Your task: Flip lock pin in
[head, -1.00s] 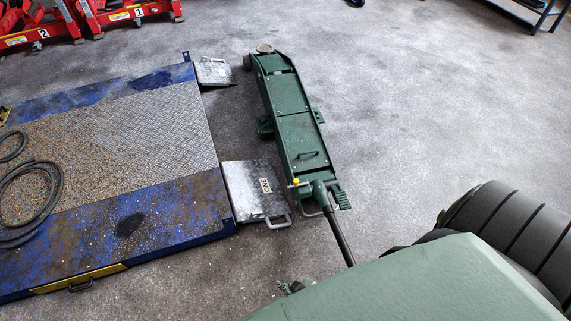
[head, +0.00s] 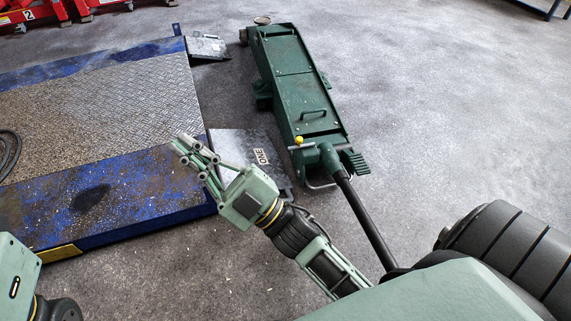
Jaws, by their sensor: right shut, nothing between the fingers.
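The green trolley jack (head: 293,85) lies on the floor right of centre, with its dark handle (head: 364,222) running down toward me. A small yellow knob on a short rod (head: 299,140) sits at the jack's near end, left of the handle socket; it looks like the lock pin. My right gripper (head: 184,146) is shut and empty, left of the knob and well apart from it, over the edge of the blue platform. Its fingers point up and left, away from the jack. My left gripper is out of view; only part of my left arm shows at lower left.
The blue platform (head: 95,85) with a metal plate fills the left. A grey ramp plate (head: 232,143) lies between it and the jack, partly hidden by my right gripper. Another ramp (head: 207,46) is farther back. Red stands (head: 40,10) are at top left. The floor at right is clear.

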